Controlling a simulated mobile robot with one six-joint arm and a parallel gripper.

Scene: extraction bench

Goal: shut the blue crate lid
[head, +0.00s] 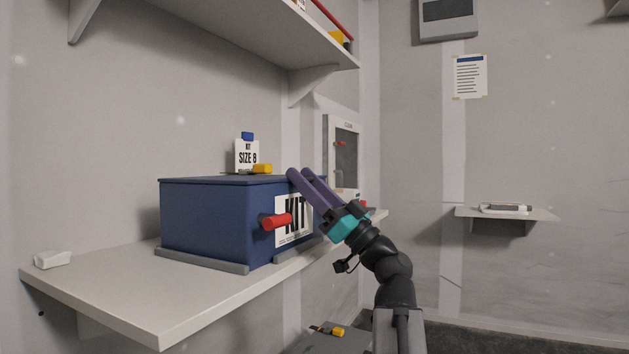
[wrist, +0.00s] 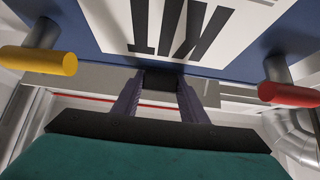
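The blue crate (head: 205,218) stands on the shelf, with a white KIT label (head: 307,222) on its front. Its lid (head: 215,181) looks flat and level across the top; I cannot tell whether it is fully seated. A red-ended handle (head: 276,221) sticks out of the front; it also shows in the wrist view (wrist: 290,94), opposite a yellow-ended one (wrist: 38,60). My gripper (head: 299,172) has its purple fingers apart at the crate's upper front edge. In the wrist view a dark block shows between the fingers (wrist: 160,88); I cannot tell what it is.
A white SIZE 8 kit card (head: 246,156) and a yellow piece (head: 262,169) sit at the top rear of the crate. The shelf (head: 110,295) is bare at front left, except a small white object (head: 52,260). A wall shelf (head: 250,25) overhangs above.

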